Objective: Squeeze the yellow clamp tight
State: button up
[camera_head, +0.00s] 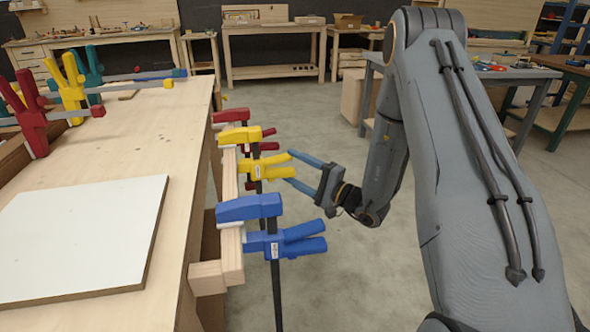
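The yellow clamp (240,136) is fixed upright on a wooden strip at the workbench's right edge, between a red clamp and a blue clamp. Its two yellow handles (262,171) stick out to the right, spread slightly apart. My gripper (290,167) is to the right of the clamp and points left. Its two blue fingers are apart, one above and one below the level of the handle ends. I see nothing held between them. Whether the fingers touch the handles cannot be told.
The blue clamp (250,207) is close in front, with its handles (290,240) below my gripper. The red clamp (231,115) is just behind. More clamps, one yellow (73,92), lie on the bench near a white board (80,238). Open floor (340,270) lies to the right.

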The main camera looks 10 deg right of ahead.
jog(key=shift+a, duration=0.2)
jog(key=shift+w+a, duration=0.45)
jog(key=shift+a, duration=0.35)
